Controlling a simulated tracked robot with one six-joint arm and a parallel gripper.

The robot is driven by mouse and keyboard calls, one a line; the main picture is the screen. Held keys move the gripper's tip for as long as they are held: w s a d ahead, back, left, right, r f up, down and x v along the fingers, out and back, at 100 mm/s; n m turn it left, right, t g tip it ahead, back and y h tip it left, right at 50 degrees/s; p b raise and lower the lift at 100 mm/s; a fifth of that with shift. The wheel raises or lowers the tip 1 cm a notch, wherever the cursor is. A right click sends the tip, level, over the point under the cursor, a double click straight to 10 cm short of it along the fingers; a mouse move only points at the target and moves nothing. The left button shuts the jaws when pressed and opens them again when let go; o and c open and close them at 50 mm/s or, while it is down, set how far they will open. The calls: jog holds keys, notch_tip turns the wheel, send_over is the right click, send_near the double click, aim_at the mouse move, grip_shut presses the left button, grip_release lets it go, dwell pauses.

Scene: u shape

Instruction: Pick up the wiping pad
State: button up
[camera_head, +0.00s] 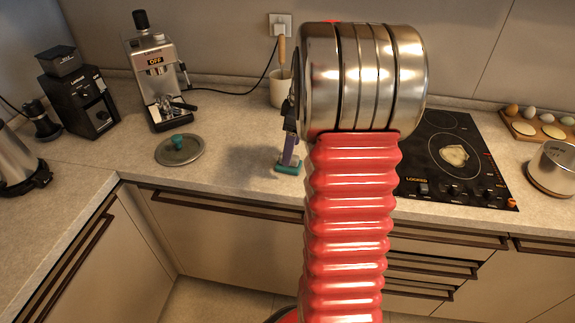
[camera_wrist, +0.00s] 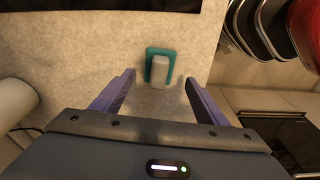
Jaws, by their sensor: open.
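The wiping pad (camera_wrist: 160,66) has a teal base and a pale grey top. In the wrist view it lies on the counter between and just beyond my fingertips. My gripper (camera_wrist: 160,88) is open, one purple finger to each side, with nothing between them that I can see held. In the head view the pad's teal edge (camera_head: 288,168) shows on the counter beside my red arm. A purple finger of my gripper (camera_head: 289,150) is just above it there. My arm hides the rest of the gripper in that view.
A lid with a teal knob (camera_head: 180,150) lies left of the pad. An espresso machine (camera_head: 156,85) and a grinder (camera_head: 85,100) stand farther left. A cream utensil pot (camera_head: 280,90) stands behind. A black cooktop (camera_head: 452,160) is at the right. The counter's front edge is close to the pad.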

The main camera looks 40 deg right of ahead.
jog(key=shift+w+a+f, duration=0.1)
jog(key=shift+w+f, duration=0.1)
jog(key=shift+f, duration=1.1)
jog(key=shift+w+a+f, duration=0.1)
jog(key=shift+w+f, duration=0.1)
jog(key=shift+f, duration=1.05)
jog(key=shift+c, duration=0.2)
jog(key=c, duration=1.1)
